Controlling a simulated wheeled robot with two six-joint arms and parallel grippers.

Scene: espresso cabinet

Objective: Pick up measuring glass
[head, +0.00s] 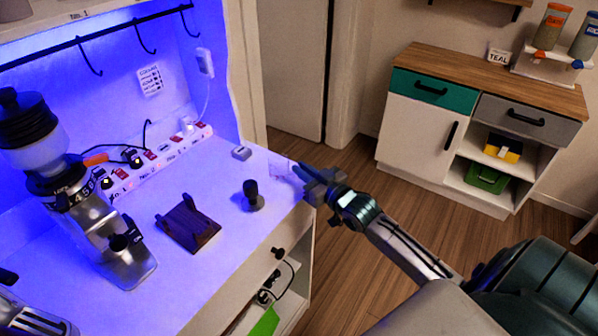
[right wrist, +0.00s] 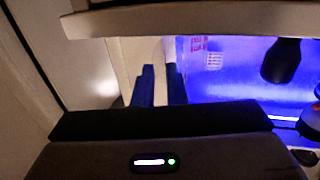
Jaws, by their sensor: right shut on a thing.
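The measuring glass (head: 284,171) is clear and hard to make out in the head view. It shows as a faint pale shape with reddish marks at the right end of the white counter. My right gripper (head: 305,174) is at the counter's right edge, with its fingertips against this shape, and is shut on it. In the right wrist view the two dark fingers (right wrist: 161,88) stand close together with a narrow pale strip between them. The glass's outline and base are not clear there. My left gripper is not in view.
On the counter (head: 228,218) stand a grinder (head: 125,250), a brown wooden stand (head: 188,224), a black-handled tamper (head: 252,196), a small grey box (head: 241,153) and a power strip (head: 155,165). A wood-topped cabinet (head: 420,125) stands apart at right, with open floor between.

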